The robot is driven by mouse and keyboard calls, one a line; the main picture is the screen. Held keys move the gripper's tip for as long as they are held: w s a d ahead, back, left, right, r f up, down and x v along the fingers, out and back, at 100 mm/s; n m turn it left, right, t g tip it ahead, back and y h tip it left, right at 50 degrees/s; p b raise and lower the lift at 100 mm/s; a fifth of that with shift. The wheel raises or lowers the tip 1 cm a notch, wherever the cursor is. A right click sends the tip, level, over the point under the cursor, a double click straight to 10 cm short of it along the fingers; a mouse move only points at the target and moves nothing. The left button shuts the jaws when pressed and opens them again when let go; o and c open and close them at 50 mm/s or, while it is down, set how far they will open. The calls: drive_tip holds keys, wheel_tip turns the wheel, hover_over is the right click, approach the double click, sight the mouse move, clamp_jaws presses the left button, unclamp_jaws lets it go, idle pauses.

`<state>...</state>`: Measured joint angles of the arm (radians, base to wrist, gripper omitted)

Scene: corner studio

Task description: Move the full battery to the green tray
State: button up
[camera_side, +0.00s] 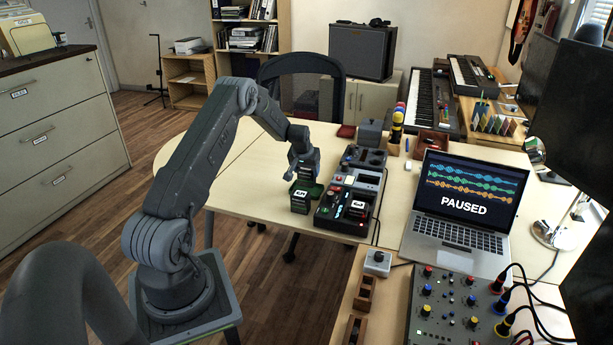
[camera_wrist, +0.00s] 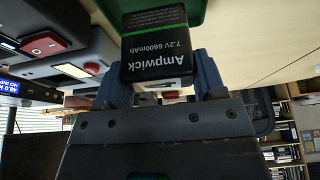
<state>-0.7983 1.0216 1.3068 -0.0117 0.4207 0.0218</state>
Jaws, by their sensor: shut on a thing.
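My gripper (camera_side: 303,162) is shut on a black battery (camera_wrist: 158,45) marked "Ampwick 7.2V 6600mAh" with a green stripe. In the wrist view the battery sits between the two blue-grey fingers (camera_wrist: 160,88). The green tray (camera_wrist: 235,25) shows right behind and around the battery there. In the side view the tray (camera_side: 318,187) is on the table directly below my gripper, partly hidden. I cannot tell whether the battery touches the tray.
A laptop (camera_side: 465,205) reading "PAUSED" is farther right. The table left of the tray (camera_side: 245,180) is clear.

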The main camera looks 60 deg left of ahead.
drive_tip(key=shift+f, duration=1.25)
drive_tip(key=shift+f, duration=0.15)
drive_tip(key=o, duration=1.1)
